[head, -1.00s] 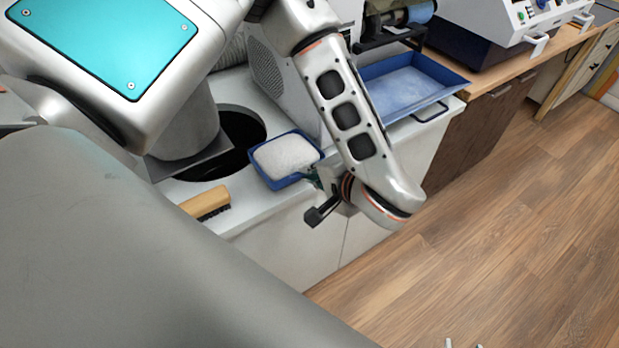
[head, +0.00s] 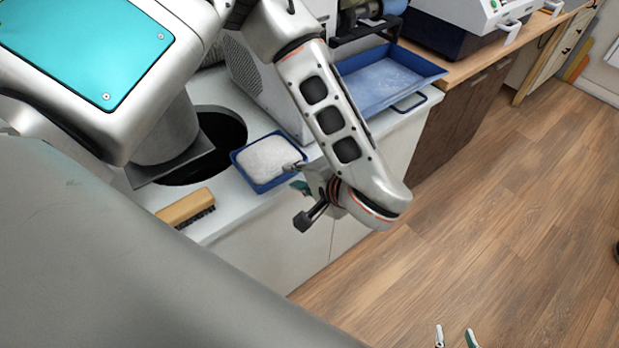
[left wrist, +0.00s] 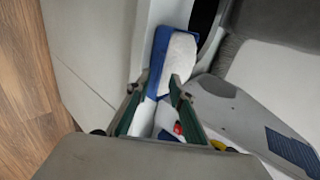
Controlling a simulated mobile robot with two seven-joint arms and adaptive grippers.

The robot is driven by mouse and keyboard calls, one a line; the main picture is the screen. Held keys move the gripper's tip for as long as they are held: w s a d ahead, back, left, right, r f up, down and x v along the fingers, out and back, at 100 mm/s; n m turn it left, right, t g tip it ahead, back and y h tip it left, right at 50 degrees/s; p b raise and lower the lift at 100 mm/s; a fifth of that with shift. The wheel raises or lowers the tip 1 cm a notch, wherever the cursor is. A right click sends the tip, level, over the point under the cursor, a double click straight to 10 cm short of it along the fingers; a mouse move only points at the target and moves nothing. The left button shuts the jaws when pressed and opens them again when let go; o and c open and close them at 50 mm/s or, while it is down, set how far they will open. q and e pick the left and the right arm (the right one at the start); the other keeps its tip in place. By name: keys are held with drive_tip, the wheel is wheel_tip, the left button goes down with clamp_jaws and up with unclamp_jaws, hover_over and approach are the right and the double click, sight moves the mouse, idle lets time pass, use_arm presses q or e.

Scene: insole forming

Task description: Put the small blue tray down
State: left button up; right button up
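The small blue tray (head: 262,187), filled with a white grainy material (head: 268,158), sits on the white counter beside a round dark opening. It also shows in the left wrist view (left wrist: 158,52). My left gripper (head: 296,178) is at the tray's right edge. Its two green-padded fingers are spread apart, and the left wrist view (left wrist: 153,84) shows the tray's near end at the fingertips. Whether a finger still touches the tray I cannot tell. My right gripper (head: 455,338) shows only its two separated fingertips at the bottom edge, with nothing seen between them.
A wooden brush (head: 187,207) lies near the counter's front edge. The round opening (head: 222,130) is left of the tray. A larger blue tray (head: 385,85) stands at the back right, below a machine. Wooden floor lies open to the right.

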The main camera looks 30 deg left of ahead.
use_arm(q)
drive_tip(key=v, duration=1)
drive_tip(key=shift+d+r+b, duration=0.2)
drive_tip(key=shift+d+b, duration=0.05)
drive_tip(key=shift+b, duration=0.15)
drive_tip(key=shift+s+d, duration=0.1)
drive_tip(key=shift+s, duration=0.05)
